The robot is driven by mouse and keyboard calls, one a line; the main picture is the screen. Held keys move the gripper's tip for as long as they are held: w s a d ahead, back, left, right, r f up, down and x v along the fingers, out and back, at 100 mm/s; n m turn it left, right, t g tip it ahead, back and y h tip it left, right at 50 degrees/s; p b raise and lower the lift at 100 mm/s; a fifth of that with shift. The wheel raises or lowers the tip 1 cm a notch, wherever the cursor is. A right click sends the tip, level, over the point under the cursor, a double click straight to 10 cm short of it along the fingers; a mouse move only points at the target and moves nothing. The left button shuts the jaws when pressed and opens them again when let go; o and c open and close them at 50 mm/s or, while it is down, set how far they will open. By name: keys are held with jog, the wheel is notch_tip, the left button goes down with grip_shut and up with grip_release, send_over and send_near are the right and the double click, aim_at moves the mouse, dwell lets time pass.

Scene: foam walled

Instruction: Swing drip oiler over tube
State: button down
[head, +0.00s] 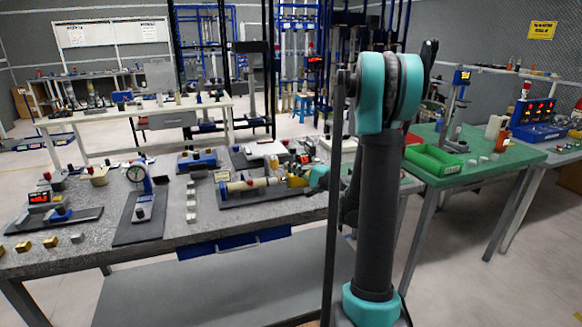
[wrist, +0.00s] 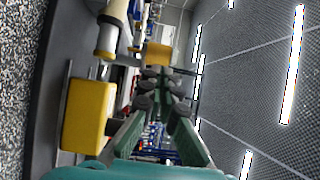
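My gripper (head: 312,179) is at the tube's right end, beside small yellow parts (head: 296,181). In the wrist view my gripper's dark green fingers (wrist: 161,78) converge, their tips close together. A small yellow block (wrist: 158,54) is just past the tips; contact is unclear. A larger yellow block (wrist: 90,115) stands left of the fingers. I cannot tell which part is the drip oiler.
On the bench, a dial gauge stand (head: 140,190) and a row of small blocks (head: 191,200) stand left of the tube. A blue device (head: 197,160) is behind it. A green tray (head: 432,162) sits on the right-hand table.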

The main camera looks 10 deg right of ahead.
jog(key=s+a, duration=0.2)
jog(key=s, duration=0.4)
jog(key=shift+s+a, duration=0.35)
jog(key=s+a+f+n+g, duration=0.1)
jog(key=s+a+f+g, duration=0.1)
jog(key=s, duration=0.1)
jog(key=s+a+f+n+h, duration=0.1)
jog(key=shift+s+a+n+g, duration=0.1)
jog(key=shift+s+n+g, duration=0.1)
jog(key=shift+n+g, duration=0.15)
jog(key=s+f+n+g+h, duration=0.3)
jog(key=s+f, duration=0.3)
jog(key=s, duration=0.2)
jog(key=s+d+f+n+g+h, duration=0.3)
jog(key=s+d+f+h, duration=0.3)
jog(key=s+d, duration=0.4)
jog(key=s+n+h, duration=0.1)
jog(key=s, duration=0.3)
jog(key=shift+f+g+h, duration=0.2)
jog(key=shift+g+h, duration=0.15)
jog(key=shift+h, duration=0.05)
